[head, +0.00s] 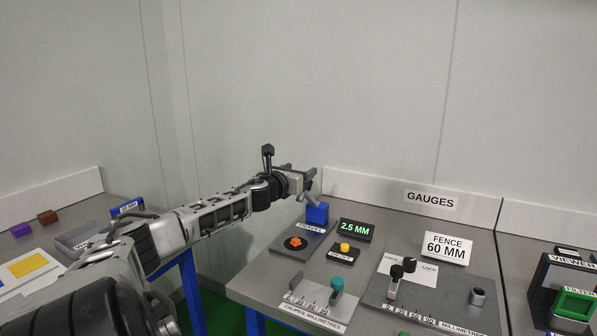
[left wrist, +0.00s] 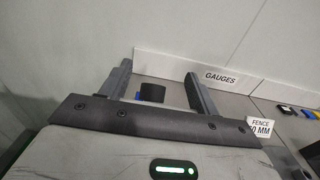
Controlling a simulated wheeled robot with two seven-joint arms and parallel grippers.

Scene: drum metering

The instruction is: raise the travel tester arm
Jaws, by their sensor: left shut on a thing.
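The travel tester (head: 308,243) is a grey plate labelled TRAVEL on the gauge bench, with a blue post (head: 317,214) at its back and an orange piece on a dark pad (head: 295,243). My left gripper (head: 312,182) is above the blue post and is shut on the tester arm. The arm itself is mostly hidden by my gripper. A green readout (head: 355,230) shows 2.5 MM. My right gripper is not in view.
A yellow button (head: 344,248) sits right of the tester. The caliper plate (head: 318,307) with a teal knob is in front, the fence gauge (head: 440,292) to the right. A white GAUGES board (head: 400,195) backs the bench. A viewer frame (head: 565,287) stands far right.

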